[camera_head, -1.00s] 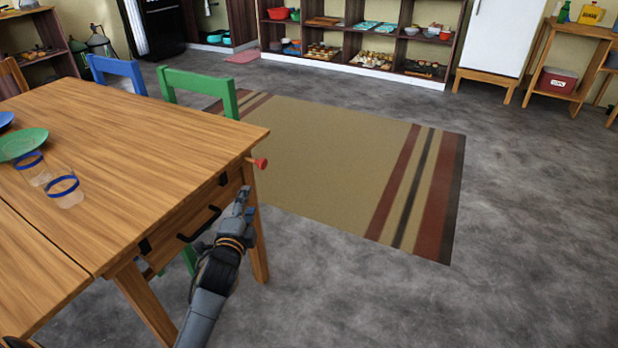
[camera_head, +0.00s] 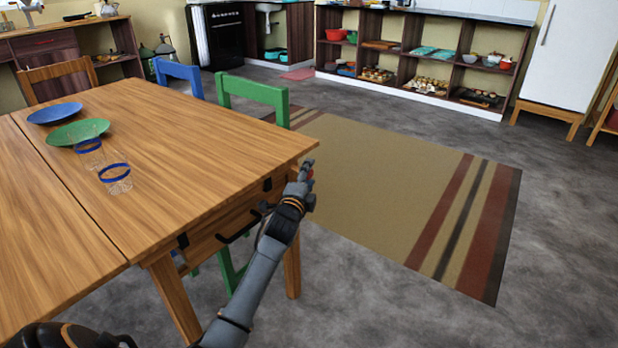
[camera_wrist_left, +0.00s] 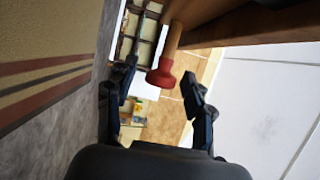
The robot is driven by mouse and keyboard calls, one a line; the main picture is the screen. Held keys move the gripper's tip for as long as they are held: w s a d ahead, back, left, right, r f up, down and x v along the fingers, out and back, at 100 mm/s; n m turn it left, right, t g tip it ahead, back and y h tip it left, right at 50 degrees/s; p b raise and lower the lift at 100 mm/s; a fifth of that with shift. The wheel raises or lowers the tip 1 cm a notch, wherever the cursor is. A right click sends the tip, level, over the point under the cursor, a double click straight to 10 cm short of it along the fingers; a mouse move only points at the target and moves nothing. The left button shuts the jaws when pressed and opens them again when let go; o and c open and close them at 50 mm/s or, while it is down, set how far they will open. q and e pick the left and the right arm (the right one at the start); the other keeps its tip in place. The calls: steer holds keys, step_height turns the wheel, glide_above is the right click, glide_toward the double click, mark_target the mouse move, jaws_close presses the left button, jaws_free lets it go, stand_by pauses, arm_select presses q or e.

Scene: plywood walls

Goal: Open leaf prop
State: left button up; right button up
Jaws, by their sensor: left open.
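The leaf prop is a wooden rod with a red knob (camera_wrist_left: 162,75) at its end, sticking out from under the table edge in the left wrist view. My left gripper (camera_wrist_left: 159,82) is open, with one finger on each side of the knob; I cannot tell whether either finger touches it. In the head view my left gripper (camera_head: 308,178) is at the near right corner of the wooden table (camera_head: 190,130), and it hides most of the knob. My right gripper is not in view.
A dark drawer handle (camera_head: 238,228) is on the table's near side. Blue and green plates (camera_head: 78,132) and two glasses stand on top. A green chair (camera_head: 252,92) and a blue chair (camera_head: 180,75) are behind. The striped rug (camera_head: 390,190) and floor to the right are clear.

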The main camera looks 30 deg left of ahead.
arm_select(q)
steer(key=shift+w+a, duration=0.15)
steer(key=shift+w, duration=0.25)
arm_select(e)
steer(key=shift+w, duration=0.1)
arm_select(q)
jaws_close()
